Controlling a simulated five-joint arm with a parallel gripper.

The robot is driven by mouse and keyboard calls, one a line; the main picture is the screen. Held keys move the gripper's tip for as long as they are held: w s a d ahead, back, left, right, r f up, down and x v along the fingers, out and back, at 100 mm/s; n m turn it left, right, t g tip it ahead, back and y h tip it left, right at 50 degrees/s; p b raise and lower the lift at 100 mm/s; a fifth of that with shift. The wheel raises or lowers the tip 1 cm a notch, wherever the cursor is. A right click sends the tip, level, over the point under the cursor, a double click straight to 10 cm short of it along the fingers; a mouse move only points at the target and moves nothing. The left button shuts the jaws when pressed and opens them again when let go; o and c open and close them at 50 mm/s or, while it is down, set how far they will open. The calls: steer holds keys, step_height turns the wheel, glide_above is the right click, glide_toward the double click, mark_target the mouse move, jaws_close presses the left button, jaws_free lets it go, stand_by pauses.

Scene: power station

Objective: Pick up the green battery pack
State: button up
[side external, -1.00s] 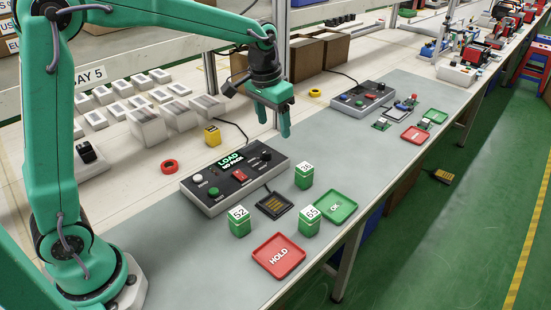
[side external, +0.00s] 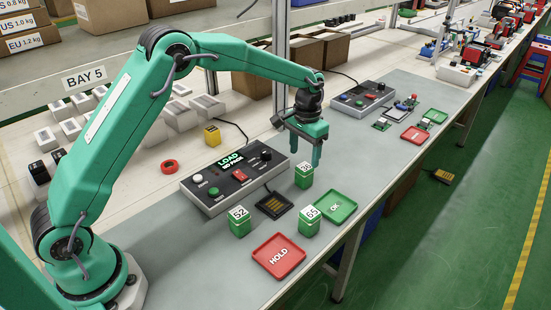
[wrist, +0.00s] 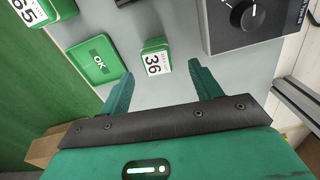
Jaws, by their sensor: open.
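Three green battery packs with white numbered tops stand on the grey bench mat. One, marked 36 in the wrist view, is at the back (side external: 304,180) and also shows in the wrist view (wrist: 155,46). The pack marked 65 (side external: 309,227) stands nearer the front, and the pack marked 52 (side external: 239,228) stands to the left. My gripper (side external: 305,154) is open and empty, pointing down just above the pack 36. In the wrist view this pack lies ahead, between the lines of my two fingers (wrist: 160,70), without visible contact.
A black control box (side external: 234,184) reading "LOAD NO PACK" is left of the packs, with a dark contact pad (side external: 273,205) cabled to it. A green OK tray (side external: 336,207) and a red HOLD tray (side external: 278,256) lie at the front.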

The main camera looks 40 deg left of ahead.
mark_target(305, 166)
steer(key=shift+f, duration=1.3)
steer(key=shift+d+f, duration=0.15)
steer(key=shift+f, duration=1.15)
steer(key=shift+d+f, duration=0.1)
steer(key=shift+f, duration=1.2)
steer(key=c, duration=1.2)
steer(key=shift+r, duration=0.1)
